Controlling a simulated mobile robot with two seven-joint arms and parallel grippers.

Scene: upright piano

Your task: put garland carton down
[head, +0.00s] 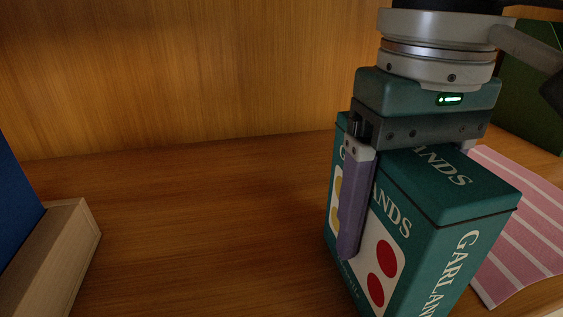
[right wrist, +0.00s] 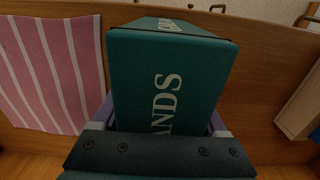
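The garland carton (head: 440,225) is a teal box with white lettering and a panel of coloured dots. It stands roughly upright at the right of the head view. My right gripper (head: 400,210) comes down from above and straddles it, with one purple finger against its lettered side; the other finger is mostly hidden behind the carton. In the right wrist view the carton (right wrist: 170,80) fills the middle, between the two fingers. The carton's bottom is cut off in the head view, so I cannot tell whether it touches the wood. My left gripper is not in view.
A pink striped cloth (head: 515,225) lies right of the carton, and a dark green object (head: 525,90) stands behind it. A pale wooden block (head: 60,260) and a blue object (head: 15,205) are at the left. The wooden surface (head: 190,220) between is clear, with a wooden panel (head: 190,70) behind.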

